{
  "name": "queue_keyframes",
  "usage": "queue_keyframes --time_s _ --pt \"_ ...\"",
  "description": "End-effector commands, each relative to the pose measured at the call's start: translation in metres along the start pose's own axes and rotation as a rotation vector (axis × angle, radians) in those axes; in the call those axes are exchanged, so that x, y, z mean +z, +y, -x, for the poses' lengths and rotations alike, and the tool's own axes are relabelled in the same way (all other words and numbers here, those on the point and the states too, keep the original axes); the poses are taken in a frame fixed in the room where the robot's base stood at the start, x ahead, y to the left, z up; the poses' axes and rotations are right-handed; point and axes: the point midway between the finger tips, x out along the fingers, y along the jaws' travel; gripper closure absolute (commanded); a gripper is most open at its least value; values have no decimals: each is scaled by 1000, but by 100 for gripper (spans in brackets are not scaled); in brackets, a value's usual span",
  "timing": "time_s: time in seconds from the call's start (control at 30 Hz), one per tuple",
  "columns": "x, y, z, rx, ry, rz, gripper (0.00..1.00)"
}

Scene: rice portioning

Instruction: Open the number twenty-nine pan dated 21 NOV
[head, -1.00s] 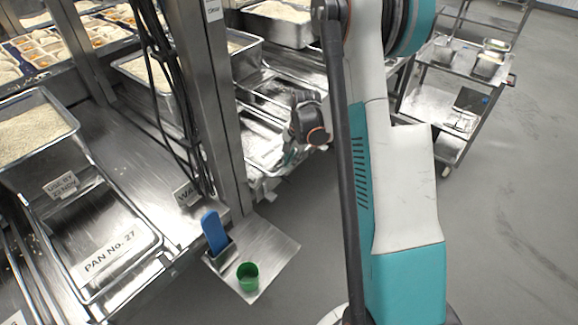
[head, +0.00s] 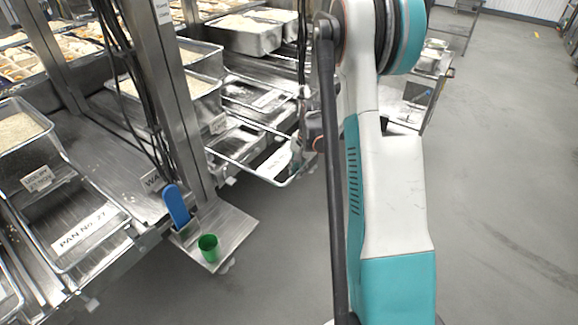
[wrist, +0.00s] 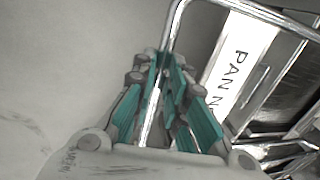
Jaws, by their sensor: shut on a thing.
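My gripper (wrist: 168,70) is shut on the metal rim of a flat lid (wrist: 202,42). The lid has a white label reading "PAN N..."; its number is cut off in the wrist view. In the head view this lid (head: 240,151) juts out from the rack toward the aisle, with its white label near the outer end. My gripper is at its outer edge there, mostly hidden behind my arm. A small label (head: 218,123) stands at the lid's inner end; its date is too small to read.
A lid marked "PAN No. 27" (head: 84,229) sticks out at the left below a pan of rice (head: 40,150). A steel post (head: 160,95), a blue scoop (head: 176,205) and a green cup (head: 208,247) stand between. The grey floor at right is open; a cart (head: 425,70) stands behind.

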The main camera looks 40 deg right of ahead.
Motion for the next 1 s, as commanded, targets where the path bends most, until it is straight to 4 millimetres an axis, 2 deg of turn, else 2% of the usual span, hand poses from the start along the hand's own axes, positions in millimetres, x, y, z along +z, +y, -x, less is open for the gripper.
queue_keyframes --time_s 0.2,0.6,0.63,0.7,1.0 --pt "0 13 3 -1 -1 -1 100" --pt "0 15 3 0 0 0 100" --pt "0 15 3 0 0 0 82" --pt "0 15 3 0 0 0 67" --pt "0 15 3 -1 0 0 67"
